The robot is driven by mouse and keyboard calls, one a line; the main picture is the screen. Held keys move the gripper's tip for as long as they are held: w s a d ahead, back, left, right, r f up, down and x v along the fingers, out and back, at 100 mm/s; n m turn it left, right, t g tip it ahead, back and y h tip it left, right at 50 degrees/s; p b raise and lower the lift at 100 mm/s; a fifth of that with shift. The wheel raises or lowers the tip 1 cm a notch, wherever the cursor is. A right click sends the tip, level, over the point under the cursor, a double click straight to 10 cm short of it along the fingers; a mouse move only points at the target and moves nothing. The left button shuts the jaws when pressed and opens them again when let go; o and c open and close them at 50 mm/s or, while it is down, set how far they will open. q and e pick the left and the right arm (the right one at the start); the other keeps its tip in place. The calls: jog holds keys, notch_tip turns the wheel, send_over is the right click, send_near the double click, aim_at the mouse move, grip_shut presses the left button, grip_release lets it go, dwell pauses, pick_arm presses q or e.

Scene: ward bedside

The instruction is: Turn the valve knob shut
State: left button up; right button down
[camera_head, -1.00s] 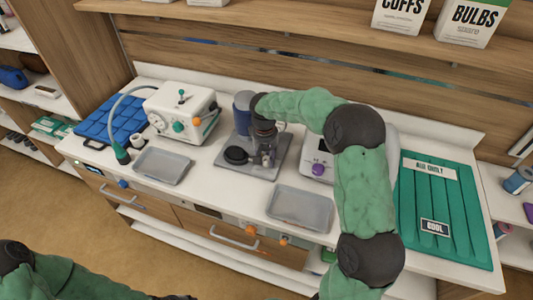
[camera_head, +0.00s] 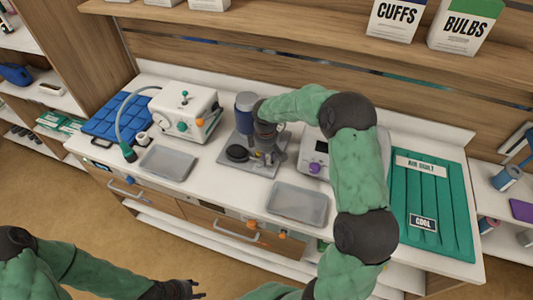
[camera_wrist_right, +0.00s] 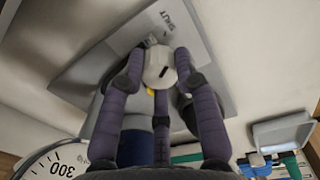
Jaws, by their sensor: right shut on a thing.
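The valve knob (camera_wrist_right: 158,66) is a pale, faceted knob with a dark slot mark, on a grey plate (camera_wrist_right: 205,72) lettered "SHUT" (camera_wrist_right: 176,20). In the right wrist view, the dark fingers of my right gripper (camera_wrist_right: 160,82) are closed around its sides. The slot mark does not point straight at the lettering. In the head view my right gripper (camera_head: 267,152) reaches down over the grey base plate (camera_head: 262,168) and hides the knob. My left gripper (camera_head: 188,290) is empty at the bottom edge, away from the counter, its fingers apart.
A blue cylinder (camera_head: 245,112) and a black disc (camera_head: 237,153) are close beside the right gripper. A white device (camera_head: 187,108) stands left, a monitor (camera_head: 313,150) right. Grey trays (camera_head: 168,163) (camera_head: 297,204) lie in front. A gauge (camera_wrist_right: 50,160) shows in the wrist view.

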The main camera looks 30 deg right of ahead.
jog(key=shift+n+p, duration=0.55)
jog(key=shift+n, duration=0.65)
jog(key=c, duration=0.9)
grip_release()
notch_tip(320, 180, up, 12)
jog(key=shift+s+a, duration=0.15)
